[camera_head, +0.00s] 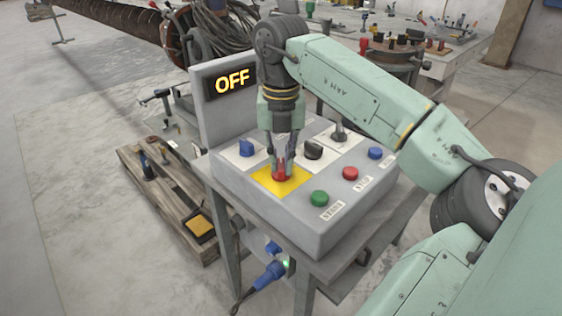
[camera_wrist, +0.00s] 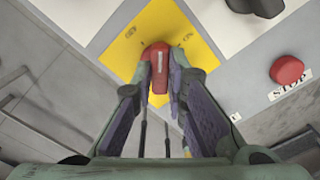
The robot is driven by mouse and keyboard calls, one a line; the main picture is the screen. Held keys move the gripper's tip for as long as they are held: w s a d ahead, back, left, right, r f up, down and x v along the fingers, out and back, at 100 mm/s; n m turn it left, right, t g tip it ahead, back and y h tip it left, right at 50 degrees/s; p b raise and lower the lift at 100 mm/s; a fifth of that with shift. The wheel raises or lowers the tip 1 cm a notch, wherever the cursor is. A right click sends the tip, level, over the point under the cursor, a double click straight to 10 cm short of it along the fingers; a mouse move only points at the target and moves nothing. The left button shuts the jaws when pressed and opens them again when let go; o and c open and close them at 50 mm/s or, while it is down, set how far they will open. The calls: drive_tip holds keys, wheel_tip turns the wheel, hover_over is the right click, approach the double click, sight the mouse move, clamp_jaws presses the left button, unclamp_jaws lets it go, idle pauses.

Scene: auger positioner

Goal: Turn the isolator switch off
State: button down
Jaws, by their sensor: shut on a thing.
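The isolator switch is a red knob (camera_head: 281,176) on a yellow square plate (camera_head: 268,184) at the front left of the grey control box. A sign (camera_head: 232,82) behind the box reads OFF in lit letters. My gripper (camera_head: 281,164) points down from above and is shut on the red knob. In the wrist view the red knob (camera_wrist: 157,66) sits between my gripper's fingertips (camera_wrist: 161,80), with a white mark along its top. The yellow plate (camera_wrist: 180,32) shows printed labels, too small to read surely. In the head view my fingers partly hide the knob.
The box also bears a blue knob (camera_head: 246,148), a black knob (camera_head: 313,149), a lever (camera_head: 339,133), a green START button (camera_head: 319,198), a red STOP button (camera_head: 350,173) and a blue button (camera_head: 375,153). A wooden pallet (camera_head: 165,190) lies on the floor at left.

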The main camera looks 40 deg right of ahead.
sight(281, 164)
drive_tip(key=n, duration=0.4)
drive_tip(key=shift+w+n+b, duration=0.1)
drive_tip(key=shift+n+b, duration=0.2)
drive_tip(key=shift+n, duration=1.9)
drive_tip(key=c, duration=1.6)
unclamp_jaws()
wheel_tip(281, 164, up, 8)
drive_tip(key=shift+f, duration=0.2)
